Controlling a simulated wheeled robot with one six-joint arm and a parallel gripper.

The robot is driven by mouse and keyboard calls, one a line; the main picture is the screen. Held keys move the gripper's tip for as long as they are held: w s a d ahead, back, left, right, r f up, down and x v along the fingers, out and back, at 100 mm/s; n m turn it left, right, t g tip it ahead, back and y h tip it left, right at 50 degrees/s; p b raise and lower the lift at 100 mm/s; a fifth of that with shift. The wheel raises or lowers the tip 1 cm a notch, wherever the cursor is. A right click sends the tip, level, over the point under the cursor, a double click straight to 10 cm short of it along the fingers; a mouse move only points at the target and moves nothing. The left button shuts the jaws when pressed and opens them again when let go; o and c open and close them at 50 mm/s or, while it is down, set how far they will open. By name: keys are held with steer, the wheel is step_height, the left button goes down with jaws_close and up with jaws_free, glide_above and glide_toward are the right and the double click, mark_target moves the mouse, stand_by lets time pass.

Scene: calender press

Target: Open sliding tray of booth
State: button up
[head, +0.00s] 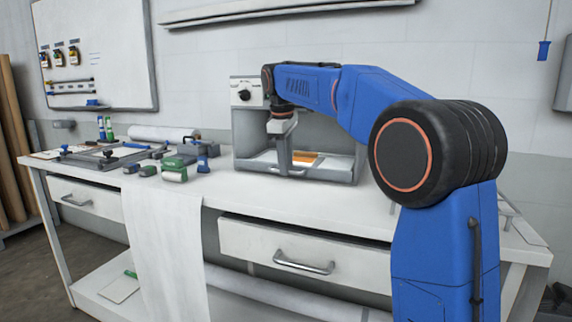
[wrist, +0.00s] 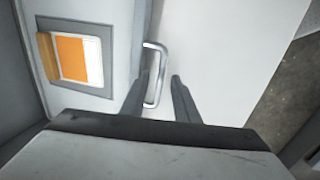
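The grey booth (head: 340,135) stands on the bench against the wall. Its sliding tray (head: 325,174) is at the bottom front, and the tray front looks flush with the booth. An orange and white card lies inside. The silver tray handle (head: 288,172) also shows in the wrist view (wrist: 155,47). My gripper (wrist: 160,76) is open, pointing down at the handle. Its two dark fingers are on either side of the handle bar, with a visible gap on the right. Contact on the left cannot be told. In the head view my arm hides part of the booth.
A white sheet (head: 165,235) hangs over the front edge. The bench in front of the booth is clear.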

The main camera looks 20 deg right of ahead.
steer(key=shift+f, duration=0.2)
jaws_close()
steer(key=s+a, duration=1.1)
steer(key=s, duration=0.4)
steer(key=shift+s+a, duration=0.2)
steer(key=shift+s, duration=0.1)
jaws_free()
